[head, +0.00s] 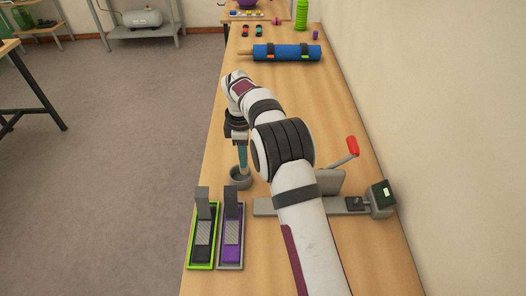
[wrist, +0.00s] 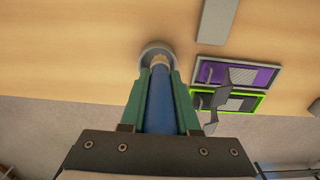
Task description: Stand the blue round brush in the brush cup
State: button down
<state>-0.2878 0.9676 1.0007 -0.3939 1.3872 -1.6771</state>
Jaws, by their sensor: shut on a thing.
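My gripper (wrist: 158,100) is shut on the blue round brush (wrist: 161,95), which lies between its two green fingers in the wrist view. The brush points down toward the grey brush cup (wrist: 156,48), and its pale tip shows at the cup's opening. In the head view my gripper (head: 241,150) is above the brush cup (head: 240,180), and the brush reaches down to the cup's mouth, nearly upright. I cannot tell how deep the tip is inside the cup or whether it touches the bottom.
A green-edged tray (head: 202,262) and a purple-filled tray (head: 231,264) stand just in front of the cup. A grey device with a red handle (head: 353,146) is to the right. A blue roll (head: 287,52) lies farther back. The table's left edge is close to the cup.

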jog(key=f, duration=0.1)
jog(key=a+f, duration=0.1)
jog(key=f, duration=0.1)
jog(key=shift+w+a+f, duration=0.15)
jog(key=shift+f, duration=0.6)
jog(key=shift+f, duration=0.2)
jog(key=c, duration=0.6)
grip_release()
jog(key=shift+c, duration=0.2)
